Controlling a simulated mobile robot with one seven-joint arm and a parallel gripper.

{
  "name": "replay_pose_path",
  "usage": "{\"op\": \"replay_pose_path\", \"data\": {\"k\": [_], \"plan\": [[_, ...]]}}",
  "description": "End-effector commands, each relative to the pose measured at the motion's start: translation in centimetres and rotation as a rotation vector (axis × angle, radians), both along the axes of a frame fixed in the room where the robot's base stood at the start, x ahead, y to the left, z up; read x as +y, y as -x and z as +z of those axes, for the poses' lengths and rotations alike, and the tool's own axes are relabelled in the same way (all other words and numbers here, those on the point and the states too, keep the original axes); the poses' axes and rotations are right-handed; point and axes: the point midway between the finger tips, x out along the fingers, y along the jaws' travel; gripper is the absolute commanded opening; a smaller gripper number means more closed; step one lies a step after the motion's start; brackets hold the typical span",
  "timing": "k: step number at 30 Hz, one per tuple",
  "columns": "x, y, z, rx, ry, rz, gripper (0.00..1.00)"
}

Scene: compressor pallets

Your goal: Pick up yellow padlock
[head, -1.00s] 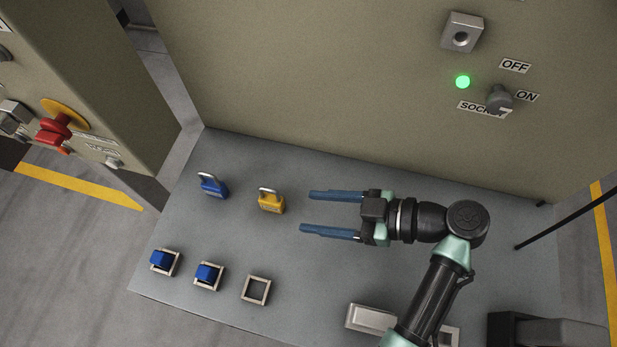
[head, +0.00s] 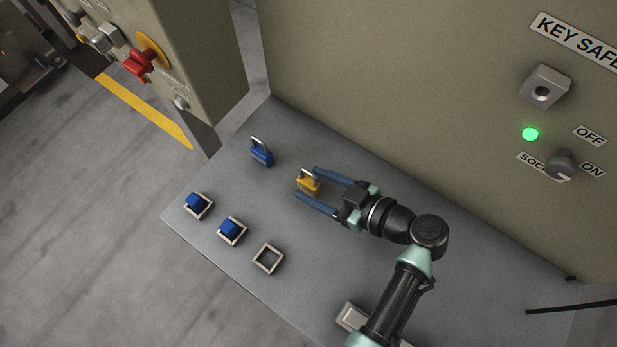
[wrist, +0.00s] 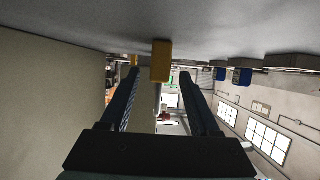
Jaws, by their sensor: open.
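The yellow padlock (head: 308,183) stands on the grey shelf, with its silver shackle upward. My gripper (head: 306,182) is open, and its two blue fingers reach to the padlock, one on each side of its body in the head view.
A blue padlock (head: 261,152) stands to the left on the grey shelf (head: 210,262). Two blue blocks (head: 197,201) sit in square frames near the front edge, beside an empty frame (head: 268,259). A tan cabinet wall (head: 400,90) rises behind.

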Motion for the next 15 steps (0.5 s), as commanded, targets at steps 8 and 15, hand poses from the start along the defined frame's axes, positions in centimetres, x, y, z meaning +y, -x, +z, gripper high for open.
{"op": "replay_pose_path", "data": {"k": [8,15], "plan": [[1.6,-1.19,-0.8,0.0,0.0,0.001,0.62],[1.54,-1.18,-0.8,-0.001,0.001,0.0,0.46]]}}
